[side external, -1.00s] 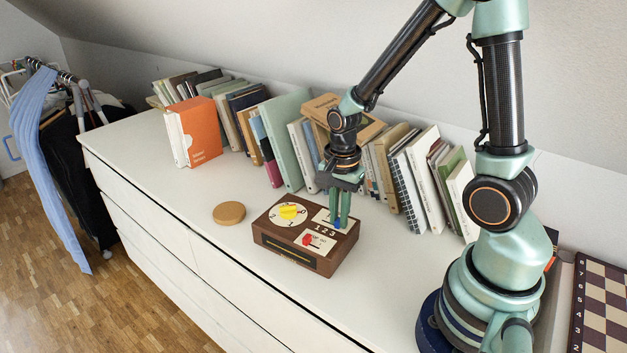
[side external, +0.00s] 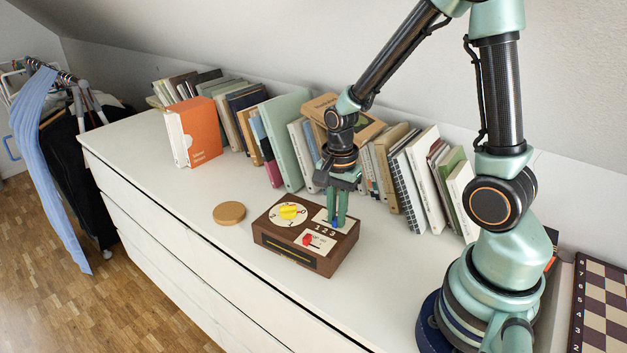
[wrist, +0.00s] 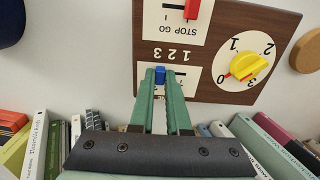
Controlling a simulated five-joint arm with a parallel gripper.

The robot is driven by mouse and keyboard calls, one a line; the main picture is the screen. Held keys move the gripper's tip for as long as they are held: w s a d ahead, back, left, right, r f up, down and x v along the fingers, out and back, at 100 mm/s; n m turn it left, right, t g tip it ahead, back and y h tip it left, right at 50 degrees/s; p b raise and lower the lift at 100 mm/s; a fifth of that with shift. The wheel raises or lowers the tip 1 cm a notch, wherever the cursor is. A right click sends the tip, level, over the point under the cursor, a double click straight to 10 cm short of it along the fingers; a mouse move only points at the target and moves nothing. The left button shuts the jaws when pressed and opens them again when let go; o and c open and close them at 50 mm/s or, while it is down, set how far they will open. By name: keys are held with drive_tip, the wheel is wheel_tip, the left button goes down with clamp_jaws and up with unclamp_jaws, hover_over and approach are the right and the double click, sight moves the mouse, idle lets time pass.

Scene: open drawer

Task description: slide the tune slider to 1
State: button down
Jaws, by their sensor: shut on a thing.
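A brown wooden control box (side external: 290,262) sits on the white dresser top, and it fills the upper wrist view (wrist: 215,25). The knob is near the 3 end, at the left of the numbers there. My gripper (side external: 338,224) points down at the card. Its two green fingers (wrist: 160,84) are closed around the blue knob, and they hide part of the card and slot.
The box also has a yellow dial (side external: 290,211) and a red STOP/GO switch (side external: 308,240). A round wooden disc (side external: 229,213) lies left of it. A row of books (side external: 292,140) stands behind. The dresser's front edge is close to the box.

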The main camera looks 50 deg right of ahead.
sight(322, 220)
drive_tip(key=shift+w+a, duration=0.2)
drive_tip(key=shift+w, duration=1.7)
drive_tip(key=c, duration=0.9)
unclamp_jaws()
drive_tip(key=shift+s, duration=0.1)
wheel_tip(322, 220, up, 12)
drive_tip(key=shift+r, duration=0.1)
